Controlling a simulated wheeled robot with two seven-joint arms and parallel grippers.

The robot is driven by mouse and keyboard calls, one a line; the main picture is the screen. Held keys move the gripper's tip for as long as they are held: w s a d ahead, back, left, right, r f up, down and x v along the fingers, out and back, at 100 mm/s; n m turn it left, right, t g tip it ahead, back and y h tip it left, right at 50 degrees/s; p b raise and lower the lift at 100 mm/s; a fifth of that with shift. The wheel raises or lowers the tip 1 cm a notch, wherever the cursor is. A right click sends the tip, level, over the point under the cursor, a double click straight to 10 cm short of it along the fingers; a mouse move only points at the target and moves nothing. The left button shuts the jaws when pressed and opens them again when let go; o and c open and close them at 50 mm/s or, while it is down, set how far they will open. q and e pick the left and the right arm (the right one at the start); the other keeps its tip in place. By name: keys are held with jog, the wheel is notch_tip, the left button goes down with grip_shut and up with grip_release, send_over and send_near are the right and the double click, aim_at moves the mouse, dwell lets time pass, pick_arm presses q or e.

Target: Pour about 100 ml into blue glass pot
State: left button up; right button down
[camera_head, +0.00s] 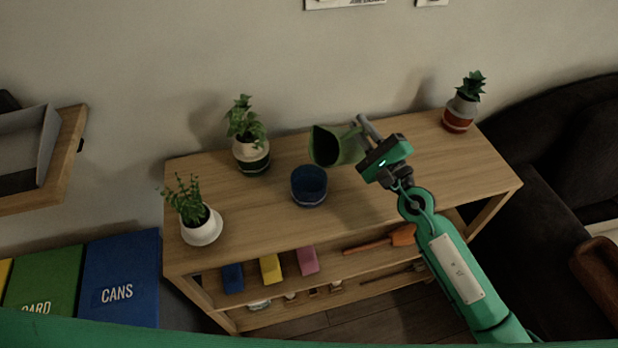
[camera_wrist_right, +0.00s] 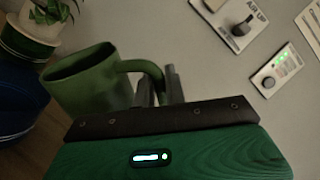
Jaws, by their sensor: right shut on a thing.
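A green mug (camera_head: 350,150) is held by its handle in my right gripper (camera_head: 364,132), above the wooden shelf top. It is tilted, with its dark opening facing left. The blue glass pot (camera_head: 309,190) stands on the shelf top, just left of and nearer than the mug's mouth. No stream between them is visible. In the right wrist view, my right gripper's fingers (camera_wrist_right: 160,92) close on the handle of the mug (camera_wrist_right: 92,88), and the blue pot (camera_wrist_right: 12,108) shows at the left edge. The liquid level in either cannot be told. My left gripper is not in view.
On the wooden shelf (camera_head: 440,175) stand a plant in a white-and-dark pot (camera_head: 252,155), a plant in a white pot (camera_head: 201,228) and a succulent in a grey-and-red pot (camera_head: 459,113). Colored blocks lie on the shelf below. A dark sofa (camera_head: 530,190) is at right.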

aim_at(355, 131)
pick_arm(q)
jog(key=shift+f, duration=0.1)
pick_arm(e)
jog(key=shift+s+a+r+n, duration=0.2)
jog(key=shift+r+n, duration=0.15)
jog(key=shift+n, duration=0.15)
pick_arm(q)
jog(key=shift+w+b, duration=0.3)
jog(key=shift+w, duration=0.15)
pick_arm(e)
jog(key=shift+s+r+n+y, duration=0.1)
jog(key=shift+r+n+y, duration=0.05)
jog(key=shift+n+y, duration=0.2)
jog(key=shift+s+a+r, duration=0.1)
jog(key=shift+s+a, duration=0.25)
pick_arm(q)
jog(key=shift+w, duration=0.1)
pick_arm(e)
jog(key=shift+s+n, duration=0.1)
jog(key=shift+n, duration=0.15)
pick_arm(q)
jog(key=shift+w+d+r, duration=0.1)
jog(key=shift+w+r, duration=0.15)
pick_arm(e)
jog(key=shift+a+r+y, duration=0.1)
jog(key=shift+y, duration=0.15)
